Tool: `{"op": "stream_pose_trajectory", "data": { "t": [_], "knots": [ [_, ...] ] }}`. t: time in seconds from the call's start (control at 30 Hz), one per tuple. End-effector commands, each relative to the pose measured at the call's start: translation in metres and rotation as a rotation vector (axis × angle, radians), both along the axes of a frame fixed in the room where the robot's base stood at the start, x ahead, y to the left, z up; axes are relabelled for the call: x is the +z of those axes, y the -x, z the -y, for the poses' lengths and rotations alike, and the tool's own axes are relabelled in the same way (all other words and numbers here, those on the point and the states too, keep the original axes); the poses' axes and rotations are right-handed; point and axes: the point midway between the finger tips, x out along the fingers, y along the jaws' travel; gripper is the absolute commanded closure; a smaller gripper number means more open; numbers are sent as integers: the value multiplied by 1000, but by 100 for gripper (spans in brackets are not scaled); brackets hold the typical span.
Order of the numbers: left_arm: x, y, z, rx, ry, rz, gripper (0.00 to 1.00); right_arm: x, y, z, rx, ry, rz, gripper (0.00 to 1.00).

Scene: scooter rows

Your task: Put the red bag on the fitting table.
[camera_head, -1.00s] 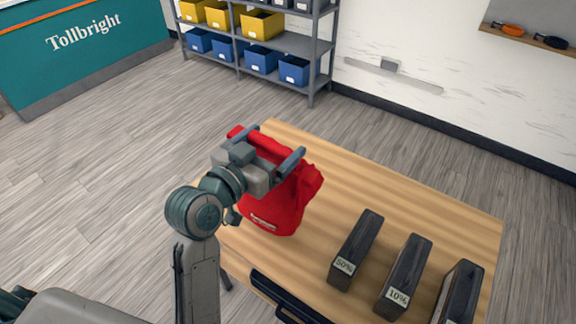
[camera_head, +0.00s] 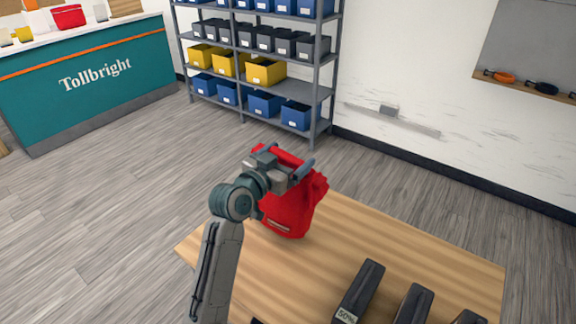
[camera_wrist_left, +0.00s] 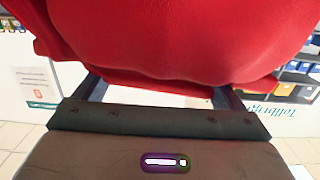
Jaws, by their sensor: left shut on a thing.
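The red bag (camera_head: 290,212) is at the far left part of the wooden fitting table (camera_head: 415,248) in the head view. My left gripper (camera_head: 284,160) is shut on the top of the bag. The bag hangs upright below the gripper; I cannot tell whether its bottom touches the tabletop. In the left wrist view the bag (camera_wrist_left: 180,35) fills the upper middle, between the two fingers (camera_wrist_left: 160,90). My right gripper is not in view.
Dark blocks, one labelled 50% (camera_head: 358,292), stand at the table's near right. A grey shelf (camera_head: 328,85) with blue and yellow bins stands behind. A teal Tollbright counter (camera_head: 90,85) is at the far left, with another red item (camera_head: 69,16) on it.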

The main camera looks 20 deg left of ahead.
Motion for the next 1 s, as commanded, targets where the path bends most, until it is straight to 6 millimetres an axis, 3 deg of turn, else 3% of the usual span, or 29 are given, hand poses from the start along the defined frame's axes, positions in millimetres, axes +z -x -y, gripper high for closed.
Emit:
{"op": "stream_pose_trajectory", "data": {
  "t": [0.1, 0.5, 0.93, 0.97, 1.0],
  "knots": [
    [1, -8, -1, 0, 1, 2, 60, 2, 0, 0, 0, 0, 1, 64],
    [-34, -7, -1, 0, 0, 0, 60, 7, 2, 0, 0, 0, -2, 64],
    [-40, -7, -1, 0, 0, 1, 60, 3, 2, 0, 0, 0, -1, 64],
    [-39, -7, -1, 0, 0, -1, 4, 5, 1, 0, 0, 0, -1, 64],
    [-39, -7, -1, 0, 0, -1, 0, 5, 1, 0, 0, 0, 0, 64]
  ]
}}
